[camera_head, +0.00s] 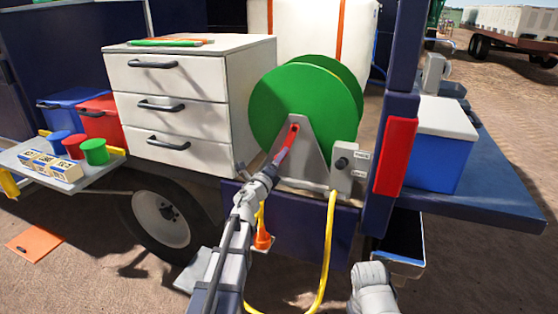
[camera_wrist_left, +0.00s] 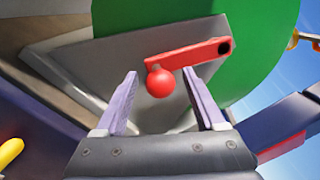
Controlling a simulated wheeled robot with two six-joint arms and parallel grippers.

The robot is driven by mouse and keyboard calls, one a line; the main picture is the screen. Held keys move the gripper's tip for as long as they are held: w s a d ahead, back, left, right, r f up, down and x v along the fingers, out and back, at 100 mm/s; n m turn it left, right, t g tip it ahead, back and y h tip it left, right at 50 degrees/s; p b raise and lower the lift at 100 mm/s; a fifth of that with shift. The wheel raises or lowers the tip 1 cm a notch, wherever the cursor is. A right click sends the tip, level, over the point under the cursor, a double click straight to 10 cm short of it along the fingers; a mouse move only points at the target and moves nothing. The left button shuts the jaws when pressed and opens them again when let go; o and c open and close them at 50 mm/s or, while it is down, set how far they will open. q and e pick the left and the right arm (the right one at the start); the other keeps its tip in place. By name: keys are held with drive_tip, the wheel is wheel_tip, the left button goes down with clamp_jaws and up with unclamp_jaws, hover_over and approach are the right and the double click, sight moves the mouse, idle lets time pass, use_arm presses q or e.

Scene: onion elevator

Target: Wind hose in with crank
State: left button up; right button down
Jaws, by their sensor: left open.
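The green hose reel (camera_head: 305,105) stands on a grey bracket on the truck bed. Its red crank (camera_head: 289,141) slants down to the left; the crank arm (camera_wrist_left: 195,53) and its round red knob (camera_wrist_left: 160,83) show in the left wrist view. My left gripper (camera_head: 275,165) is open at the crank's lower end. In the wrist view the knob appears between its two fingertips (camera_wrist_left: 163,85); whether it touches either finger cannot be told. The yellow hose (camera_head: 328,245) hangs from the reel to the ground. The right gripper's fingers do not show.
A white drawer cabinet (camera_head: 190,95) stands left of the reel. A grey switch box (camera_head: 346,165) is just right of the bracket, then a red-faced post (camera_head: 395,155) and a blue cooler (camera_head: 440,160). An orange cone-like object (camera_head: 262,240) is below the gripper.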

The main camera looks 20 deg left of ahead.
use_arm(q)
drive_tip(key=shift+s, duration=0.1)
drive_tip(key=s, duration=0.7)
drive_tip(key=shift+s+a+f+b, duration=0.25)
drive_tip(key=shift+a+f+b, duration=0.05)
drive_tip(key=shift+f+b, duration=0.1)
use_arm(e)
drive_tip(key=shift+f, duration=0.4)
